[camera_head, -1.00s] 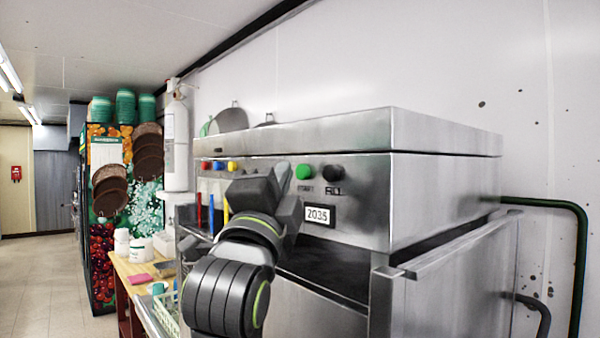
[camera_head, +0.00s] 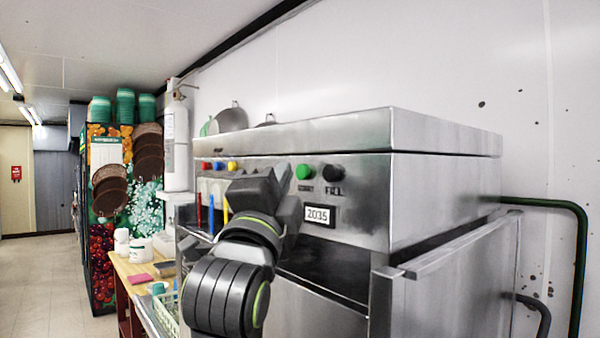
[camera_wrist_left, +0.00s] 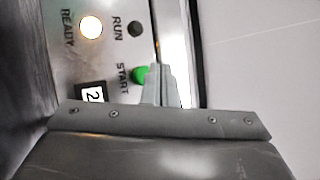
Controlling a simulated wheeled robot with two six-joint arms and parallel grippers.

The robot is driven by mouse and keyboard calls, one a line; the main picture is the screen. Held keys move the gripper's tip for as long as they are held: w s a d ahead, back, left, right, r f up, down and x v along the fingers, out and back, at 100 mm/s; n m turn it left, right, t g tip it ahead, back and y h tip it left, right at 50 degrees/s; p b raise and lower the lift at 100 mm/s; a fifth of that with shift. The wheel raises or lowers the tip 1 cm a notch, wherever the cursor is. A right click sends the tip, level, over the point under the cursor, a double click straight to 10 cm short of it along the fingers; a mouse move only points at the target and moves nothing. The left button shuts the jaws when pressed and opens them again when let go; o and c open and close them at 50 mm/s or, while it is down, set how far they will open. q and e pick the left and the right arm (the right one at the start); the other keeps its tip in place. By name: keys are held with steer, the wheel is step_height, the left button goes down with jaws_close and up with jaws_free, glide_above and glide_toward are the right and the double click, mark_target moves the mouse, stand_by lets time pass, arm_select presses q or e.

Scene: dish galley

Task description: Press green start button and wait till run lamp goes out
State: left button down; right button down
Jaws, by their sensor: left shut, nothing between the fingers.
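The green start button (camera_head: 303,171) is on the steel machine's front panel, above the START label. It also shows in the left wrist view (camera_wrist_left: 141,74). My left gripper (camera_head: 281,174) is shut and empty, its tips close beside the button. In the left wrist view the closed fingers (camera_wrist_left: 160,76) overlap the button's edge; I cannot tell whether they touch it. The run lamp (camera_wrist_left: 135,27), labelled RUN, is dark. The READY lamp (camera_wrist_left: 90,28) glows bright. In the head view my gripper hides both lamps. My right gripper is not in view.
A black FILL button (camera_head: 333,172) is right of the start button, with a 2035 display (camera_head: 319,215) below. Red, blue and yellow knobs (camera_head: 218,166) are further left. A wooden counter (camera_head: 127,268) with white containers stands at left. Open floor (camera_head: 40,285) lies beyond.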

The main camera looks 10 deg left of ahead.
arm_select(q)
steer(key=shift+w+d, duration=0.1)
steer(key=shift+w, duration=0.05)
steer(key=shift+w+d, duration=0.2)
steer(key=shift+w+d+b, duration=0.25)
steer(key=shift+w+b, duration=0.05)
steer(key=shift+w, duration=0.05)
stand_by(0.9)
stand_by(0.3)
steer(key=shift+s+a, duration=0.55)
steer(key=shift+s, duration=0.1)
steer(key=s+a+p, duration=0.1)
steer(key=s, duration=0.1)
steer(key=s+a, duration=0.2)
steer(key=shift+p, duration=0.4)
